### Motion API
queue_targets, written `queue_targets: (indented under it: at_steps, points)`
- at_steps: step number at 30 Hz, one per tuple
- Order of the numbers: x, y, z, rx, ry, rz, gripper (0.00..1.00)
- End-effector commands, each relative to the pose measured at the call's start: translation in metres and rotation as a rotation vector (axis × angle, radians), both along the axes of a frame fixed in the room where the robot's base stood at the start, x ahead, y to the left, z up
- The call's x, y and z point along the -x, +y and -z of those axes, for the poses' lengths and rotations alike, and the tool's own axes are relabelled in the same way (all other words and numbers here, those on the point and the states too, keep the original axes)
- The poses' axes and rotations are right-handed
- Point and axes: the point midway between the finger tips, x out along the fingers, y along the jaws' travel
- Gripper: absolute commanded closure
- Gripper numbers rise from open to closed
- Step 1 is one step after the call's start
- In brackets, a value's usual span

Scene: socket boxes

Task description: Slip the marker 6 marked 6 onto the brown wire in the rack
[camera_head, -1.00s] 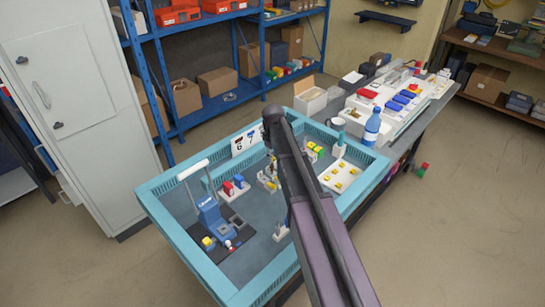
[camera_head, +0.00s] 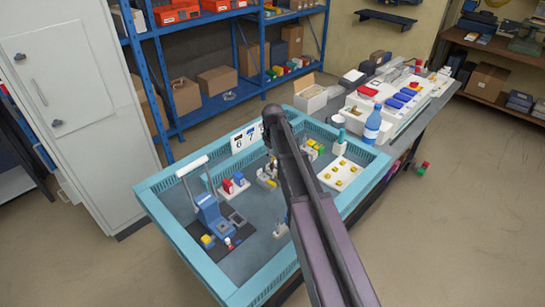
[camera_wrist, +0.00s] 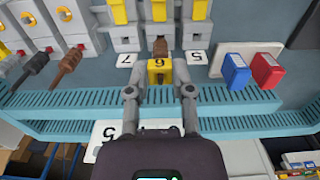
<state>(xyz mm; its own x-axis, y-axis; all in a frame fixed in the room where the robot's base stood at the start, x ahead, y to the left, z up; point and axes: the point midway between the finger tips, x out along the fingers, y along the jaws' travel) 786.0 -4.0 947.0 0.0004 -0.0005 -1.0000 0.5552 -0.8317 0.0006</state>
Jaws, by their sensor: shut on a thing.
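My gripper (camera_wrist: 160,82) is shut on a yellow marker (camera_wrist: 160,68) with a black 6 on it, seen in the wrist view. A brown wire end (camera_wrist: 159,46) stands in the grey and white rack (camera_wrist: 160,31) directly beyond the marker, in line between the fingers. The wire meets the marker's far edge in the picture. I cannot tell whether its tip is inside the marker. In the head view my arm (camera_head: 300,180) covers the gripper and the held marker.
A blue block (camera_wrist: 236,72) and a red block (camera_wrist: 267,72) stand at the right. Another brown wire (camera_wrist: 66,66) and a dark wire (camera_wrist: 32,67) hang at the left. The teal tray rim (camera_wrist: 245,108) is close below.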

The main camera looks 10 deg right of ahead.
Motion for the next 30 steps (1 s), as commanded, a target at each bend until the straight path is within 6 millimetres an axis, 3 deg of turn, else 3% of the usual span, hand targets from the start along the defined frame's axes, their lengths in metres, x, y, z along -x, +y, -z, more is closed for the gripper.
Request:
queue_targets:
  at_steps: [10, 11, 12, 15, 23, 26, 30]
  points:
    - [-0.0001, 0.0003, 0.0006, 0.0, 0.0, 0.0, 0.84]
    - [-0.0001, 0.0003, 0.0006, 0.0, 0.0, 0.0, 0.64]
    - [-0.0001, 0.0003, 0.0006, 0.0, 0.0, 0.0, 0.52]
    - [0.0, 0.0004, 0.0006, 0.0, 0.0, 0.0, 0.3]
    - [0.0, 0.0005, 0.0006, 0.0, 0.0, -0.001, 0.3]
    - [0.0, 0.0006, 0.0006, 0.0, 0.0, -0.001, 0.03]
    - [0.0001, 0.0007, 0.0006, 0.0, 0.0, -0.001, 0.01]
